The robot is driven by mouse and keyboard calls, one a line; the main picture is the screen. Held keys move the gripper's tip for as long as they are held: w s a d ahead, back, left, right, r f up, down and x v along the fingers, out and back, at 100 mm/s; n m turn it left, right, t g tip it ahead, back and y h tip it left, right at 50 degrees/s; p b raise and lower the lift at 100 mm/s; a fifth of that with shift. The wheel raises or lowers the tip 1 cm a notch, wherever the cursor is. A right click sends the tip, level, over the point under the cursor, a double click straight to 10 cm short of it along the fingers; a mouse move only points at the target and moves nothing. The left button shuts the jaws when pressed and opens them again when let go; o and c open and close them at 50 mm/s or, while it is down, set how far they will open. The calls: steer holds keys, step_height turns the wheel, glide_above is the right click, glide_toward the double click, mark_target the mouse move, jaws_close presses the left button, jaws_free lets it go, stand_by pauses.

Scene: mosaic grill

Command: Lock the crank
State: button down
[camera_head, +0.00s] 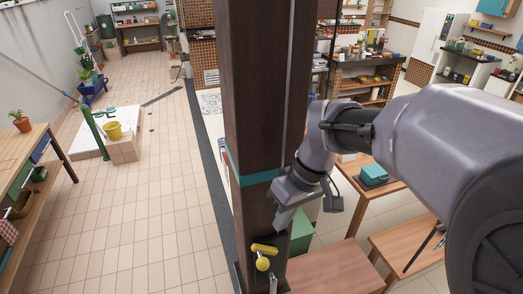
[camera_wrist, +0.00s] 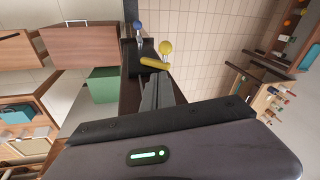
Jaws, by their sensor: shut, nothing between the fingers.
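A yellow crank (camera_head: 264,249) with a round yellow knob sits low on the dark wooden post (camera_head: 262,110). In the wrist view the crank's yellow bar (camera_wrist: 155,63) and its knob (camera_wrist: 166,47) show just beyond my fingertips. A blue-tipped metal piece (camera_wrist: 138,28) stands beside the crank on the same post; whether it is the crank's lock, I cannot tell. A grey metal piece (camera_head: 273,284) shows below the crank in the head view. My gripper (camera_head: 282,222) is shut and empty, pointing down along the post above the crank. It also shows in the wrist view (camera_wrist: 152,84), apart from the crank.
A green box (camera_head: 302,232) and a wooden table (camera_head: 335,268) stand right of the post. A teal box (camera_head: 374,175) sits on another table. Left of the post is open tiled floor (camera_head: 150,210), with a yellow bucket (camera_head: 114,131) on a block farther back.

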glide_above(269, 248)
steer(key=s+d, duration=0.1)
steer(key=s, duration=0.1)
step_height(269, 248, down, 6)
steer(key=f, duration=0.1)
steer(key=s+a+f, duration=0.1)
steer(key=s+f, duration=0.1)
steer(key=shift+a+f, duration=0.15)
steer(key=shift+f, duration=0.2)
